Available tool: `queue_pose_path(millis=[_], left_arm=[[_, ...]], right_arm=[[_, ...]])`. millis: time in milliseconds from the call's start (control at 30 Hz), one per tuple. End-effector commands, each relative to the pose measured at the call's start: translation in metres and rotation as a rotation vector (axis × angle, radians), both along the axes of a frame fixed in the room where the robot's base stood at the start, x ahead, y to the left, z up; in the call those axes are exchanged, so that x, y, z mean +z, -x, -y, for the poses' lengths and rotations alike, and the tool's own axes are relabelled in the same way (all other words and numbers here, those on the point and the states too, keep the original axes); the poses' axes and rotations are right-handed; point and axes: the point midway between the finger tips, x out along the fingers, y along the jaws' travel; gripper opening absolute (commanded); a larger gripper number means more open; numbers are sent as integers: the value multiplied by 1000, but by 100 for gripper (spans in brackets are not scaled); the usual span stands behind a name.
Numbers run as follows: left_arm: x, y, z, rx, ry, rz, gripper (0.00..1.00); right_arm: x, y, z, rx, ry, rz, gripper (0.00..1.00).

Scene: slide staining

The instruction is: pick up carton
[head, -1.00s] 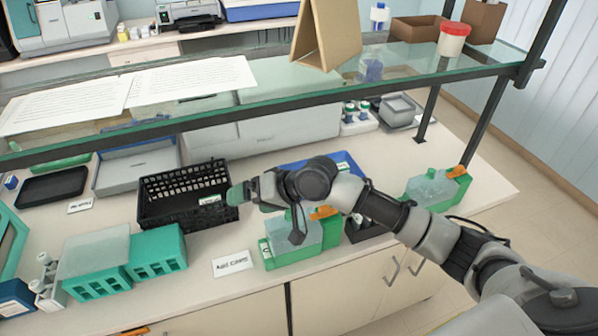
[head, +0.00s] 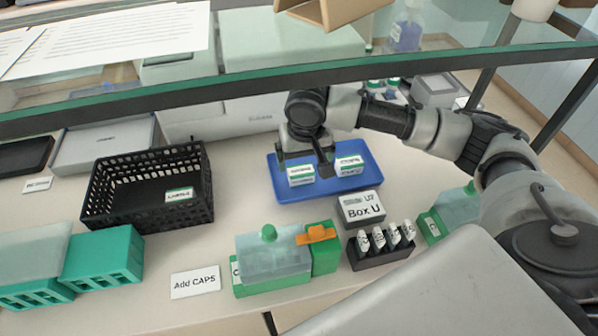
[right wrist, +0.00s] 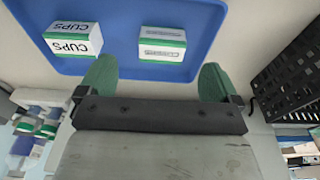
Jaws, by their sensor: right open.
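Two small white cartons with green bands stand on a blue tray (head: 335,190). The left carton (head: 301,176) is just below my right gripper (head: 308,158) in the head view. The right carton (head: 350,166) stands apart from it. In the right wrist view, one carton (right wrist: 162,42) lies ahead of the space between my open green fingertips (right wrist: 158,82), with nothing held. The other carton (right wrist: 73,39), marked CUPS, is left of it. My left gripper is not in view.
A black basket (head: 110,212) with a label stands left of the tray. A Box U sign (head: 361,208), a dark rack of vials (head: 380,250) and a green-based container (head: 272,265) are in front. A glass shelf (head: 250,85) runs above the bench.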

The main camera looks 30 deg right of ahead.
Motion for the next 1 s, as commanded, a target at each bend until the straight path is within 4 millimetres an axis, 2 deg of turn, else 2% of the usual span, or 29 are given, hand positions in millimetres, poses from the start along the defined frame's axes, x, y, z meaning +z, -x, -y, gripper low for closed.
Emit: queue_pose_path(millis=[167, 267, 500, 633, 833, 1000], left_arm=[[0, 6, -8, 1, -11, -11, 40], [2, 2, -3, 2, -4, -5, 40], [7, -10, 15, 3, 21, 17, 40], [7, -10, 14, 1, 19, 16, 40], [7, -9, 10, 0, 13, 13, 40], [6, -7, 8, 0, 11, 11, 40]], right_arm=[[-15, -2, 0, 0, 0, 1, 94], [-24, -5, -1, 1, 0, -1, 94], [-58, -12, -3, 2, 0, -1, 94], [-66, -13, -3, 2, 0, 2, 94], [-66, -13, -3, 2, 0, 2, 94], [-66, -13, -3, 2, 0, 2, 68]])
